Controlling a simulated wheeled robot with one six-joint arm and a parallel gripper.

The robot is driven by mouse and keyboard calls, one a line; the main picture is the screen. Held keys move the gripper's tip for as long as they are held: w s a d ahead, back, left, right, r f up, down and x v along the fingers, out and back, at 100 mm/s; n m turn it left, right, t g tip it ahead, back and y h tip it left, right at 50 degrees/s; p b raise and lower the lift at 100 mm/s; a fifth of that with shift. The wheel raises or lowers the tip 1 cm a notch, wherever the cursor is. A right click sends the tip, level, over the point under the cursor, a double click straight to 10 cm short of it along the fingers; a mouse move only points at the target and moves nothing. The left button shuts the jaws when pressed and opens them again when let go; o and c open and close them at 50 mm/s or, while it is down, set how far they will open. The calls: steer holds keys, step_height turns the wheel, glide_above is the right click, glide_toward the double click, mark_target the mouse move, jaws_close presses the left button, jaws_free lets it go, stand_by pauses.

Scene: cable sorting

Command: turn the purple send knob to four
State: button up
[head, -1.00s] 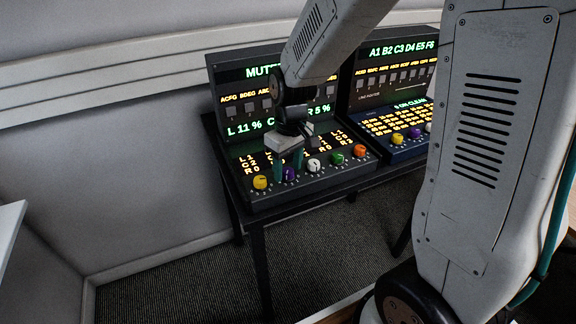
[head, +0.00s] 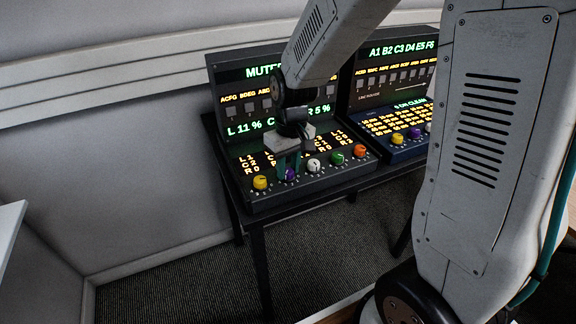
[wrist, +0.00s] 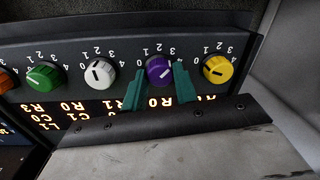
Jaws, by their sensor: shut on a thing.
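The purple send knob (wrist: 159,72) sits between the two teal fingers of my gripper (wrist: 160,67) in the wrist view, with a finger against each side. My gripper is shut on it. A pale pointer mark shows on the knob's face, but I cannot tell for sure which number it points at. In the head view the purple knob (head: 291,175) shows partly behind the fingers of my gripper (head: 288,174), on the front row of the left console (head: 262,203).
A yellow knob (wrist: 217,69) stands close on one side of the purple one, and a white knob (wrist: 99,74) on the other. Green (wrist: 46,75) and orange (wrist: 6,82) knobs follow. A second console (head: 398,153) stands to the right.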

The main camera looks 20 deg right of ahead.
mark_target(290, 170)
steer(key=m, duration=0.5)
steer(key=shift+m, duration=0.4)
stand_by(0.3)
steer(key=o, duration=1)
steer(key=shift+s, duration=0.1)
step_height(290, 170, up, 8)
steer(key=shift+d+f, duration=0.1)
steer(key=shift+d, duration=0.05)
steer(key=shift+s, duration=0.1)
